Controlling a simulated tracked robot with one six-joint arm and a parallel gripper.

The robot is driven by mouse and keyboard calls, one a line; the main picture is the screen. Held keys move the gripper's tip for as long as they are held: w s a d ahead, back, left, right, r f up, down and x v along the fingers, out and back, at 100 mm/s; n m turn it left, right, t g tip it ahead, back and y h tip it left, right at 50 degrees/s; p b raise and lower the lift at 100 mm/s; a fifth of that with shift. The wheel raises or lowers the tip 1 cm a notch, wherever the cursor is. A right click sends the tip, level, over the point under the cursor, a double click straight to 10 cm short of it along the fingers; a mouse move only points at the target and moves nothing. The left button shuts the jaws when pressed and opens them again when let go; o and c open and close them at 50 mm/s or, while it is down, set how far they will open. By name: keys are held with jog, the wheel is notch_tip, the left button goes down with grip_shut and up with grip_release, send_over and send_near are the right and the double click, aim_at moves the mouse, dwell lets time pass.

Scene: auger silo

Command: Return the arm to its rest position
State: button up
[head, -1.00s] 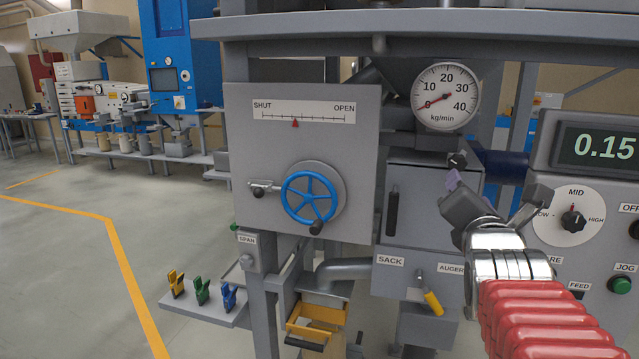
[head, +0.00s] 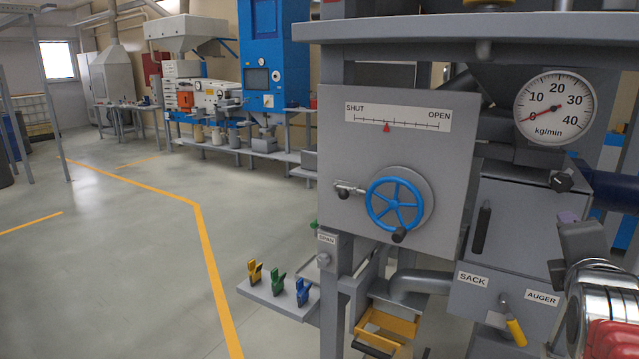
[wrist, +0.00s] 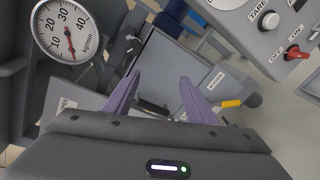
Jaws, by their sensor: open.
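My gripper (wrist: 157,95) is open and empty in the wrist view, its two purple fingers spread apart in front of the grey machine. In the head view my gripper (head: 570,235) is at the right edge, partly cut off, in front of the grey box below the round dial. The yellow-handled sack/auger lever (head: 515,330) is to the left of my wrist and apart from it. It also shows in the wrist view (wrist: 231,103), beyond the right finger. Most of my arm is out of the head view.
A panel with a blue handwheel (head: 394,203) stands left of my gripper, its red pointer between SHUT and OPEN. The kg/min dial (head: 555,108) reads near 0. A shelf (head: 265,297) holds yellow, green and blue clips. Open floor (head: 110,270) lies at the left.

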jog(key=s+a+f+m+g+y, duration=0.2)
jog(key=a+f+m, duration=0.2)
jog(key=f+m, duration=0.3)
jog(key=s+a+f+m+g+y, duration=0.2)
jog(key=a+f+m+g+y, duration=0.1)
jog(key=a+f+m, duration=0.3)
jog(key=s+a+f+m+g+y, duration=0.1)
jog(key=s+a+f+y, duration=0.1)
jog(key=a, duration=0.7)
jog(key=s+a+f+m+g+y, duration=0.1)
jog(key=s+a+f, duration=0.3)
jog(key=a, duration=0.5)
jog(key=shift+s+f+m+g+y, duration=0.3)
jog(key=shift+s+f+m+y, duration=0.1)
jog(key=shift+f+y, duration=0.45)
jog(key=shift+d, duration=0.1)
jog(key=shift+c, duration=0.2)
